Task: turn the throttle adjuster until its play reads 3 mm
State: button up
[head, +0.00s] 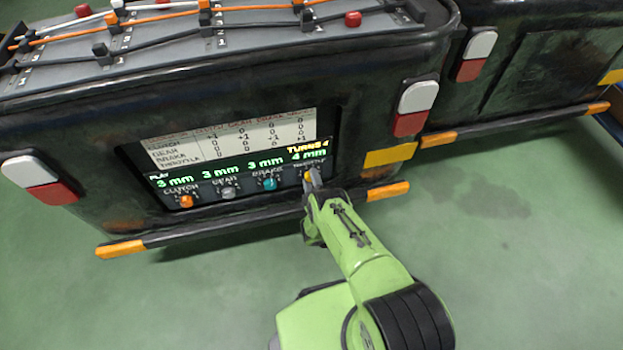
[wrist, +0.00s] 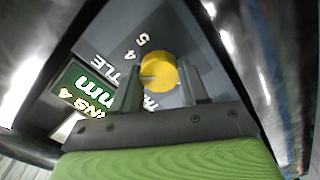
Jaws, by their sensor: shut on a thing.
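The throttle adjuster is a yellow knob (wrist: 158,72) at the right end of the panel's row of knobs. It also shows in the head view (head: 308,176), partly covered by my gripper. My gripper (wrist: 158,80) is shut on the yellow knob, one finger on each side of it. In the head view my gripper (head: 313,182) reaches the panel from below right. The play display (head: 240,168) reads 3 mm for clutch, gear and brake, and 4 mm for throttle. Text above the throttle reading shows TURNS 4.
Orange clutch (head: 187,201), grey gear (head: 228,192) and teal brake (head: 269,183) knobs sit left of the throttle knob. A white table of numbers (head: 235,135) is above the display. Coloured cables (head: 160,18) run along the top. Green floor lies in front.

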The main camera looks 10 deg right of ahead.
jog(key=shift+a+n, duration=0.1)
jog(key=shift+n, duration=1.8)
jog(key=o, duration=1.1)
jog(key=shift+c, duration=0.2)
jog(key=shift+f, duration=0.2)
